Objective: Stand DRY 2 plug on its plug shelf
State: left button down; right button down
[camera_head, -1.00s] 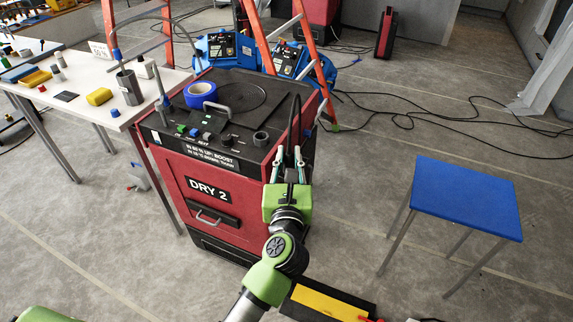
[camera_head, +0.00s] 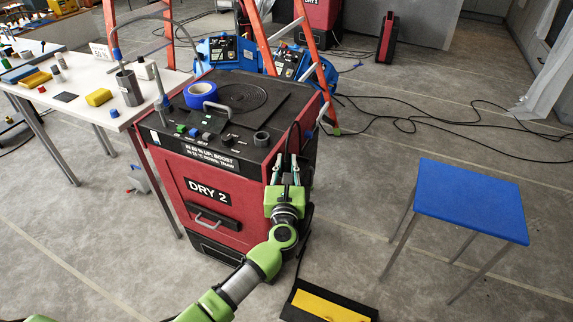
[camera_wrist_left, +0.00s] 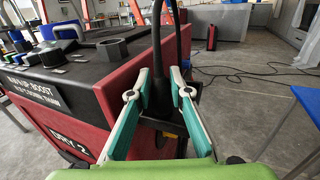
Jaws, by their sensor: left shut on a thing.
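The red DRY 2 machine (camera_head: 215,195) stands at the centre of the head view, with its name plate on the front. My left gripper (camera_head: 287,163) is at the machine's right side, near its front corner. In the wrist view, my left gripper (camera_wrist_left: 159,88) is shut on the black plug (camera_wrist_left: 157,92), with its black cable (camera_wrist_left: 156,35) rising above the fingers. A black bracket-like part, seemingly the plug shelf (camera_wrist_left: 178,127), shows just below and behind the fingertips, beside the red side wall. I cannot tell whether the plug touches it. My right gripper is out of view.
A blue-topped stool (camera_head: 470,200) stands to the right, with free floor between. A white table (camera_head: 75,90) with small items is at the left. Orange ladder legs (camera_head: 322,85) and blue equipment (camera_head: 225,48) stand behind. Black cables (camera_head: 430,112) lie on the floor.

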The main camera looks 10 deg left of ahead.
pick_arm(q)
jog(key=shift+f, duration=0.15)
jog(key=c, duration=2.1)
grip_release()
jog(key=shift+c, duration=0.2)
jog(key=shift+r, duration=0.35)
jog(key=b+v, duration=0.1)
jog(key=v, duration=1.1)
jog(key=shift+s+f, duration=0.1)
jog(key=shift+f, duration=0.05)
